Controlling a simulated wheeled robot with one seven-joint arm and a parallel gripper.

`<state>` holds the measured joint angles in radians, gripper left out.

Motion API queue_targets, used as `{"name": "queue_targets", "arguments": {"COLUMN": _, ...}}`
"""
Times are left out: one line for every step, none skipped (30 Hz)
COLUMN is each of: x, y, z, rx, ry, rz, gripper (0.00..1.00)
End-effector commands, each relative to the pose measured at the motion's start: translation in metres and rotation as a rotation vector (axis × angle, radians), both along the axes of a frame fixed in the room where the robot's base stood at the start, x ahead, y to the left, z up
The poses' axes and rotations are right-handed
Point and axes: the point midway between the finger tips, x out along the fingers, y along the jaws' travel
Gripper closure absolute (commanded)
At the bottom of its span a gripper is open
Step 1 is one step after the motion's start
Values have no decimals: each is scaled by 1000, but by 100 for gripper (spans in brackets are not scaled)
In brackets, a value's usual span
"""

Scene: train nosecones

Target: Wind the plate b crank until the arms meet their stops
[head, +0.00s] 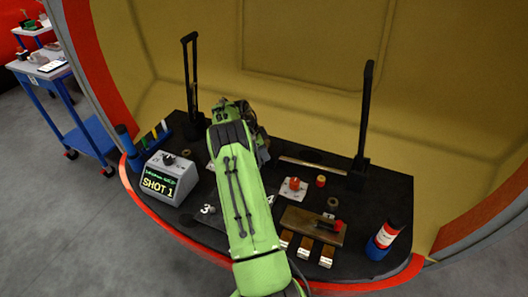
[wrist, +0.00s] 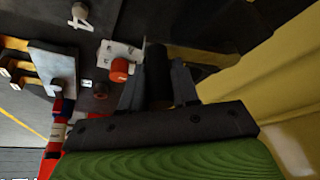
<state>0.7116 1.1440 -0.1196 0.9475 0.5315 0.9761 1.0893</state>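In the wrist view a dark upright cylinder, which looks like a crank grip (wrist: 157,72), stands between the fingers of my gripper (wrist: 158,88). Both fingers lie close against its sides and look shut on it. Its lower end and any crank arm under it are hidden. In the head view my gripper (head: 252,132) is mostly hidden behind my green arm, over the back middle of the black deck. Two tall black arms stand near upright, one at left (head: 190,75) and one at right (head: 365,115). I cannot read a plate b label.
A white plate with a red knob (head: 293,185) sits right of my arm; the knob also shows in the wrist view (wrist: 119,68). The SHOT 1 display box (head: 168,180) is at left. A wooden block (head: 312,224) and red-blue cylinder (head: 384,240) stand at front right.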

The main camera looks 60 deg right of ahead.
Motion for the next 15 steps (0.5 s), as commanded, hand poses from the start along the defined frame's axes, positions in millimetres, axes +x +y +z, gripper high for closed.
{"name": "queue_targets", "arguments": {"x": 11, "y": 4, "z": 3, "rx": 0, "ry": -17, "rz": 24, "gripper": 65}}
{"name": "queue_targets", "arguments": {"x": 11, "y": 4, "z": 2, "rx": 0, "ry": -16, "rz": 23, "gripper": 60}}
{"name": "queue_targets", "arguments": {"x": 10, "y": 4, "z": 2, "rx": 0, "ry": -15, "rz": 22, "gripper": 54}}
{"name": "queue_targets", "arguments": {"x": 10, "y": 4, "z": 2, "rx": 0, "ry": -14, "rz": 22, "gripper": 50}}
{"name": "queue_targets", "arguments": {"x": 9, "y": 3, "z": 2, "rx": 1, "ry": -13, "rz": 20, "gripper": 49}}
{"name": "queue_targets", "arguments": {"x": 8, "y": 3, "z": 1, "rx": 0, "ry": -12, "rz": 19, "gripper": 49}}
{"name": "queue_targets", "arguments": {"x": 8, "y": 3, "z": 1, "rx": 1, "ry": -11, "rz": 17, "gripper": 49}}
{"name": "queue_targets", "arguments": {"x": 7, "y": 3, "z": 1, "rx": 1, "ry": -11, "rz": 17, "gripper": 49}}
{"name": "queue_targets", "arguments": {"x": 7, "y": 3, "z": 1, "rx": 1, "ry": -10, "rz": 16, "gripper": 49}}
{"name": "queue_targets", "arguments": {"x": 7, "y": 3, "z": 1, "rx": 1, "ry": -9, "rz": 14, "gripper": 49}}
{"name": "queue_targets", "arguments": {"x": 6, "y": 3, "z": 1, "rx": 1, "ry": -8, "rz": 14, "gripper": 49}}
{"name": "queue_targets", "arguments": {"x": 6, "y": 3, "z": 1, "rx": 2, "ry": -7, "rz": 14, "gripper": 49}}
{"name": "queue_targets", "arguments": {"x": 6, "y": 3, "z": 3, "rx": 2, "ry": -7, "rz": 14, "gripper": 49}}
{"name": "queue_targets", "arguments": {"x": 7, "y": 4, "z": 5, "rx": 2, "ry": -7, "rz": 14, "gripper": 49}}
{"name": "queue_targets", "arguments": {"x": 8, "y": 5, "z": 10, "rx": 2, "ry": -7, "rz": 14, "gripper": 49}}
